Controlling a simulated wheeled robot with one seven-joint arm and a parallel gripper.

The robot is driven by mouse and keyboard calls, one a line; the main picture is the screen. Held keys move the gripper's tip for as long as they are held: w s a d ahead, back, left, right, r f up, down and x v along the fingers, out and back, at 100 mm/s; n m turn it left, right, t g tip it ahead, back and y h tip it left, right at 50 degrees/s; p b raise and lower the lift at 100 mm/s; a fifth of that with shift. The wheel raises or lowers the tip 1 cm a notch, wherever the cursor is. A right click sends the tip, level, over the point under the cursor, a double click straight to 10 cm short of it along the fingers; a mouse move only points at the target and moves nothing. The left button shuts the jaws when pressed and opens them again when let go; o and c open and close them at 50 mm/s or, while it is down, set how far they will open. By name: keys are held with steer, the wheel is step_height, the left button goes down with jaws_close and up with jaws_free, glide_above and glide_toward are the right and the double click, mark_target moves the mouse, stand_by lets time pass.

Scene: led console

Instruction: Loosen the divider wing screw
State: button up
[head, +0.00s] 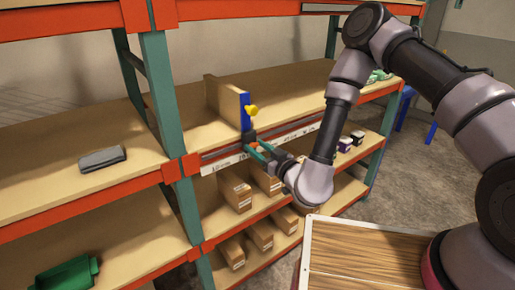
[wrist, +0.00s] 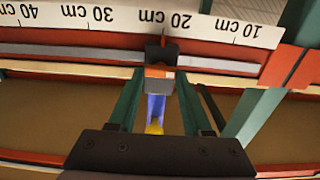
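The divider (head: 224,98) is a brown upright panel on the middle shelf, with a blue bracket (head: 245,112) on its front edge. The yellow wing screw (head: 252,110) sticks out from that bracket. In the wrist view the wing screw (wrist: 154,128) is partly hidden by my gripper's body. My gripper (head: 260,149) is at the shelf's front edge, below the wing screw. In the wrist view my gripper (wrist: 158,80) is open, its green fingers on either side of the bracket's orange and grey lower block (wrist: 159,78), with gaps visible. Nothing is held.
A ruler strip (wrist: 130,18) runs along the shelf front; a red pointer stands near 20 cm. A green shelf post (head: 168,110) stands left of the divider. A grey object (head: 102,159) lies on the left shelf.

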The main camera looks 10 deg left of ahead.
jaws_close()
